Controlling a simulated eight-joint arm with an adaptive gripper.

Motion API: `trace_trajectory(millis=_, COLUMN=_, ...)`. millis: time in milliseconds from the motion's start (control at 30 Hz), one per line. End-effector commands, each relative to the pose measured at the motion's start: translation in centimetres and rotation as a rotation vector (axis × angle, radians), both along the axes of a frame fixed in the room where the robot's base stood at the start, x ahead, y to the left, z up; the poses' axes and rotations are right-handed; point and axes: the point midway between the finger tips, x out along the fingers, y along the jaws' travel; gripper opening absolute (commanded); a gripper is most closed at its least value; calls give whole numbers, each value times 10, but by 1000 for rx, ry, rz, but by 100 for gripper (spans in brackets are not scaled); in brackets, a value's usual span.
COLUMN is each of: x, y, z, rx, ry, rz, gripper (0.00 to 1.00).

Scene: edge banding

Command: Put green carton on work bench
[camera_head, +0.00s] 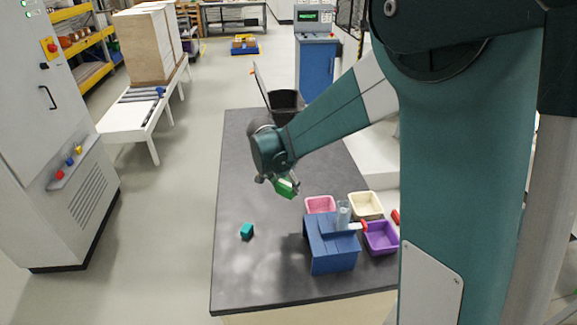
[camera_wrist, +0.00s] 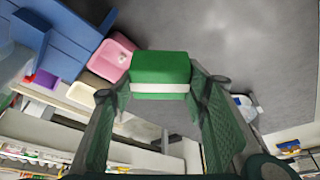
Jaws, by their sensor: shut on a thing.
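The green carton (camera_head: 285,187) has a white band that shows in the wrist view (camera_wrist: 160,74). My gripper (camera_head: 276,181) is shut on it, with a finger on each side in the wrist view (camera_wrist: 160,85). The carton is tilted and appears held above the dark work bench (camera_head: 240,275), left of the pink bin. Whether any part of it touches the bench top cannot be told.
A teal cube (camera_head: 247,231) lies at the left. A black container (camera_head: 286,103) is at the back.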

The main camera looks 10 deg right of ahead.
Motion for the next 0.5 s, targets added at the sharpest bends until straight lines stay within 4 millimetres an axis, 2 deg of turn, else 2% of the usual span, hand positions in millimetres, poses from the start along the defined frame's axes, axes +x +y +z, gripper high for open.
trace_trajectory(millis=67, x=-6, y=5, z=-2, rx=0, ry=0, rz=11, gripper=33)
trace_trajectory(millis=500, x=-4, y=4, z=-45, rx=0, ry=0, rz=8, gripper=33)
